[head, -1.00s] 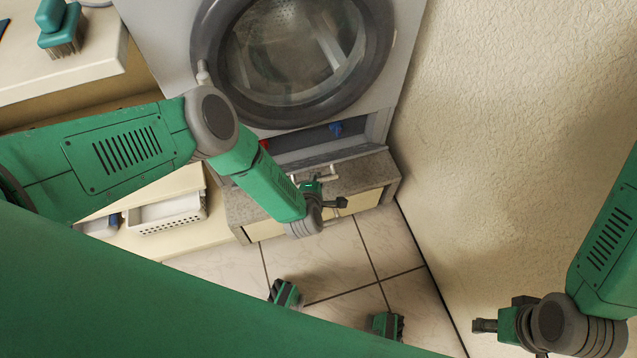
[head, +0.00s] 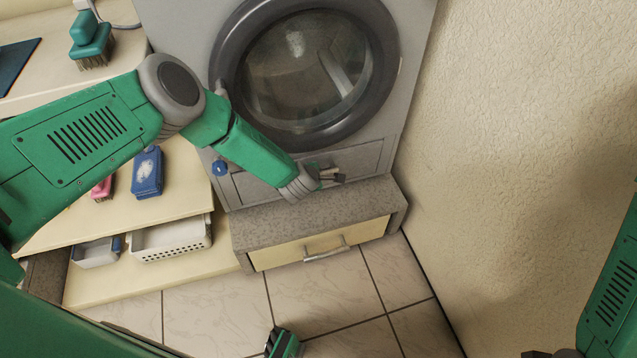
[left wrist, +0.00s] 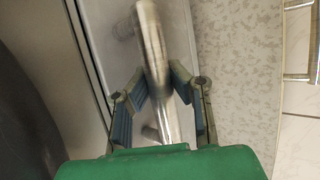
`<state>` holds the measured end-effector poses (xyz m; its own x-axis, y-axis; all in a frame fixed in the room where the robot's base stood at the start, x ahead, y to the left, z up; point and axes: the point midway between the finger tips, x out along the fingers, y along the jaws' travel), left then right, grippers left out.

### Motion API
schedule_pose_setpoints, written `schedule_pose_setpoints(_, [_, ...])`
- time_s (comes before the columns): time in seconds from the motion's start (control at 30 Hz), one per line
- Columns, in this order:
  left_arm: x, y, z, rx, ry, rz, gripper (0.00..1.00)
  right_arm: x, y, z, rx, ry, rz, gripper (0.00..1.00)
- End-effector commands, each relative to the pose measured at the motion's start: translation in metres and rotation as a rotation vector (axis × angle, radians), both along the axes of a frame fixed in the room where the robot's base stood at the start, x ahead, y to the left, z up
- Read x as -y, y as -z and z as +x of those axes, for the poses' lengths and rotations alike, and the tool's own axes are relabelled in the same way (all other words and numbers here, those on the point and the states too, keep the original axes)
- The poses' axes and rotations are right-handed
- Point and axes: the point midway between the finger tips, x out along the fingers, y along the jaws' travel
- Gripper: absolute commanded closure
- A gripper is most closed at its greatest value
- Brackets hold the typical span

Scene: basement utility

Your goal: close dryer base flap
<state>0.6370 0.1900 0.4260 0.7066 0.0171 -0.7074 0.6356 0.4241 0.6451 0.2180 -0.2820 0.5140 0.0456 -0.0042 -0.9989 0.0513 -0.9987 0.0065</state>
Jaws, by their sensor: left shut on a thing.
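The dryer base flap (head: 360,160) is a grey panel under the round door of the dryer (head: 170,60). It stands upright and looks about flush with the dryer front. My left gripper (head: 330,174) is at the flap, shut on its metal handle. In the left wrist view, the handle (left wrist: 151,45) runs between the two fingers of my left gripper (left wrist: 160,85), with the flap (left wrist: 85,30) behind. My forearm hides part of the flap's left side.
The dryer stands on a speckled plinth (head: 290,217) with a cream drawer (head: 285,252) below. A textured wall (head: 510,130) is close on the right. The tiled floor is clear in front.

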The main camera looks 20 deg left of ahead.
Motion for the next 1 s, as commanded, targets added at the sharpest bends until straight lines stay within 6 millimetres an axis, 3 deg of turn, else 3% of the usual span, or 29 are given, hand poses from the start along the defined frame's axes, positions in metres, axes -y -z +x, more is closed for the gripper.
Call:
schedule_pose_setpoints(0.47, [-0.0073,-0.0071,0.0083,0.013,-0.01,0.006,1.0,0.0,0.0006,0.0001,0.0,0.0,0.0,0.6])
schedule_pose_setpoints(0.5, [-0.0073,-0.0072,0.0084,0.013,-0.01,0.006,0.8,0.0,0.0006,0.0,0.0,0.0,0.0,0.6])
schedule_pose_setpoints(0.53, [-0.0072,-0.0073,0.0085,0.015,-0.01,0.006,0.73,0.0,0.0007,0.0001,0.0,0.0,0.0,0.6])
schedule_pose_setpoints(1.0, [-0.0037,-0.0038,0.0054,0.005,-0.004,0.002,0.73,0.0,0.0004,-0.002,0.002,0.0,0.0,0.6])
